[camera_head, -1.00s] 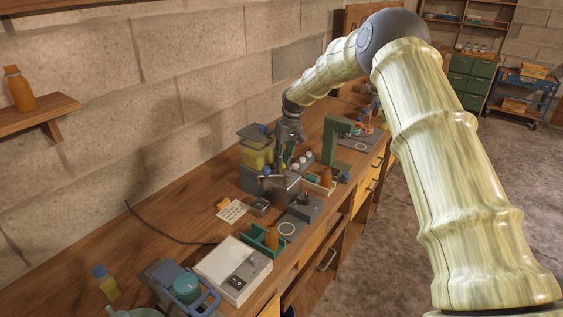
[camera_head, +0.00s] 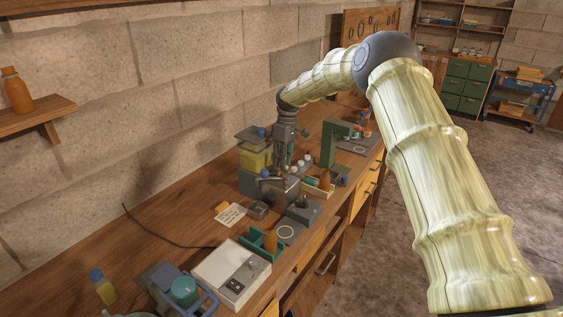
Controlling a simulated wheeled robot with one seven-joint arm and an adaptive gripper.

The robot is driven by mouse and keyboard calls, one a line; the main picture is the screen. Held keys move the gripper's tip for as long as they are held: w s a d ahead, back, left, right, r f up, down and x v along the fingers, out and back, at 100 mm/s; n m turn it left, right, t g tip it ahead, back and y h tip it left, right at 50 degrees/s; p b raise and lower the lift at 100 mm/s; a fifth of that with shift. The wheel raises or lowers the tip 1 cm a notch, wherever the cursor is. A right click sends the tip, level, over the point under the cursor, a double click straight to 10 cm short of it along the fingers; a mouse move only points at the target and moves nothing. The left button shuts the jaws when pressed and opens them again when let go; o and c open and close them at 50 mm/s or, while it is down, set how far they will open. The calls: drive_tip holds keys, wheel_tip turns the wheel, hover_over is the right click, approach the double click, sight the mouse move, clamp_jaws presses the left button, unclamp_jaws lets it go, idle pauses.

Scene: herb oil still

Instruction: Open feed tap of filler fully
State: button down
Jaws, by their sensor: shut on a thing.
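The filler (camera_head: 255,158) stands on the workbench against the wall, with a yellow tank on top and a grey metal body below. My gripper (camera_head: 281,174) points down at the filler's grey body, just right of the yellow tank. Its fingers are shut on a small part there, which looks like the feed tap. The fingers cover most of the tap, so how far it is turned cannot be told. A small blue knob (camera_head: 265,173) shows just left of the fingers.
A green stand (camera_head: 328,148) and a small tray with an amber bottle (camera_head: 325,177) are close on the right. A grey block (camera_head: 303,207), a teal holder (camera_head: 259,247) and a white box (camera_head: 231,273) stand nearer. A paper note (camera_head: 231,215) lies left of them.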

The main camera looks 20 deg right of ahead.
drive_tip(key=shift+w+d+r, duration=0.1)
drive_tip(key=shift+d+r, duration=0.05)
drive_tip(key=shift+r, duration=0.05)
drive_tip(key=c, duration=1.4)
unclamp_jaws()
drive_tip(key=shift+f, duration=0.1)
drive_tip(key=r, duration=0.4)
drive_tip(key=w+d+r, duration=0.1)
drive_tip(key=r, duration=0.6)
drive_tip(key=shift+w+d+r, duration=0.15)
drive_tip(key=shift+d+r, duration=0.2)
drive_tip(key=shift+d, duration=0.05)
